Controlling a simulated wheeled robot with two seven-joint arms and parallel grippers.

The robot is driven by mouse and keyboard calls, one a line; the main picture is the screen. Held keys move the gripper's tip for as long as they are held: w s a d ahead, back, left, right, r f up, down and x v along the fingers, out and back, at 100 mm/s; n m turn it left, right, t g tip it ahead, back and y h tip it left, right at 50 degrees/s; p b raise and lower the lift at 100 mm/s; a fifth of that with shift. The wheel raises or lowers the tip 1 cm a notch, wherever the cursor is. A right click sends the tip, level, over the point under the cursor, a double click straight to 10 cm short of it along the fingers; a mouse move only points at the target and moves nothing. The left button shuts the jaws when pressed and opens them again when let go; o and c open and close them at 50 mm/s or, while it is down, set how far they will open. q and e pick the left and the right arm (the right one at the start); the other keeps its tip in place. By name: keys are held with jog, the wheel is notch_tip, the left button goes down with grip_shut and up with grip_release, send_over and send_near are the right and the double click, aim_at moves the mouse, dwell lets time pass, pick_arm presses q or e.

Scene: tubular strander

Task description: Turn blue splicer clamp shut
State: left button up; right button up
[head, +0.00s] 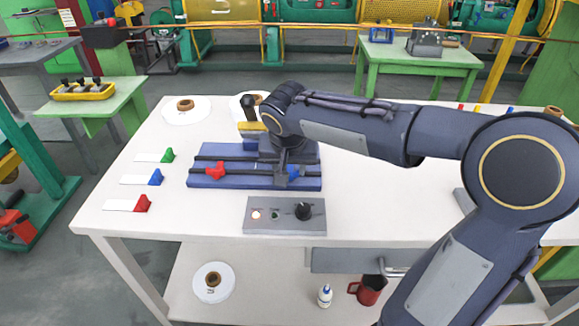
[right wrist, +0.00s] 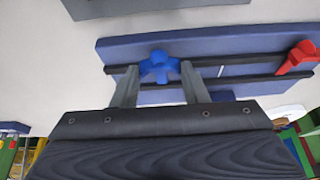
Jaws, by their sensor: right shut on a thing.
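The blue splicer clamp (right wrist: 159,68) is a cross-shaped knob on the blue splicer base (head: 232,183). In the head view the clamp (head: 294,173) shows partly behind my right gripper (head: 286,174), at the right end of the base. My right gripper is shut on the clamp, with one grey finger on each side of it in the right wrist view. A red clamp (head: 215,170) sits at the left part of the base; it also shows in the right wrist view (right wrist: 297,57). My left gripper is not in view.
A grey control box (head: 284,215) with a black knob stands in front of the splicer on the white table (head: 390,210). Green, blue and red tabs (head: 142,204) lie to the left. White spools (head: 186,110) stand behind. My right arm covers the table's right part.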

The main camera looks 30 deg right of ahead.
dwell(0.3)
jog(key=o, duration=1)
jog(key=p+v, duration=0.1)
jog(key=v, duration=0.6)
jog(key=shift+a+r, duration=0.15)
jog(key=shift+r, duration=0.25)
